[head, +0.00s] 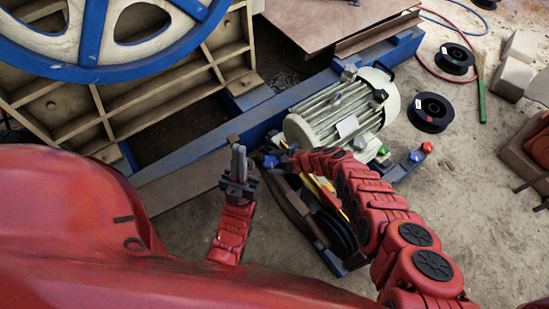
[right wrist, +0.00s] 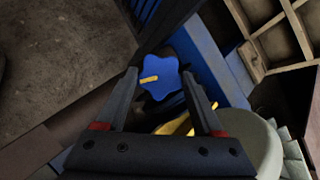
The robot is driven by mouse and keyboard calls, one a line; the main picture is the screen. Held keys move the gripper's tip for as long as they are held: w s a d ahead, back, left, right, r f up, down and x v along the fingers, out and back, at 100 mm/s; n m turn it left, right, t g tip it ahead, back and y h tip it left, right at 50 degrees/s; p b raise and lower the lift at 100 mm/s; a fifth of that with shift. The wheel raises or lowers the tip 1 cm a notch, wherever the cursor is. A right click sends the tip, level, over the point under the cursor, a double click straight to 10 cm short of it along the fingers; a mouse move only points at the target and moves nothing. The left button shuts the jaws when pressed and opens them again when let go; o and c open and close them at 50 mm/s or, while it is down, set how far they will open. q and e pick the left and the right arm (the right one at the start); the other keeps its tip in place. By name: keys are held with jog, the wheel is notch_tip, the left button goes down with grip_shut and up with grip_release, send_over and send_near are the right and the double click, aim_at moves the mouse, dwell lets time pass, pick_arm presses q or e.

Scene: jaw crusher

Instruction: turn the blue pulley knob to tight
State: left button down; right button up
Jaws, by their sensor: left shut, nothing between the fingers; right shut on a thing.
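The blue pulley knob (right wrist: 162,84) is star-shaped with a yellow pointer mark (right wrist: 149,79) that points left in the right wrist view. My right gripper (right wrist: 160,80) is shut on it, with one dark finger on each side. In the head view a bit of blue, seemingly this knob, shows at the right gripper's (head: 270,160) tip, beside the motor; most of it is hidden. My left gripper (head: 239,160) is shut and empty, pointing up in the picture, just left of the right gripper and apart from it. No tight marking is readable.
A cream motor (head: 335,110) stands right behind the right gripper. A dark pulley with yellow parts (head: 325,185) lies below it, partly under my right arm. A large blue flywheel (head: 95,72) fills the upper left.

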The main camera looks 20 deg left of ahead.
jog(key=shift+m+t+p, duration=0.3)
jog(key=shift+m+t, duration=0.1)
jog(key=shift+m, duration=0.5)
jog(key=o, duration=1.4)
jog(key=p+v, duration=1.5)
jog(key=v, duration=0.2)
jog(key=shift+s+d, duration=0.1)
jog(key=shift+d, duration=0.15)
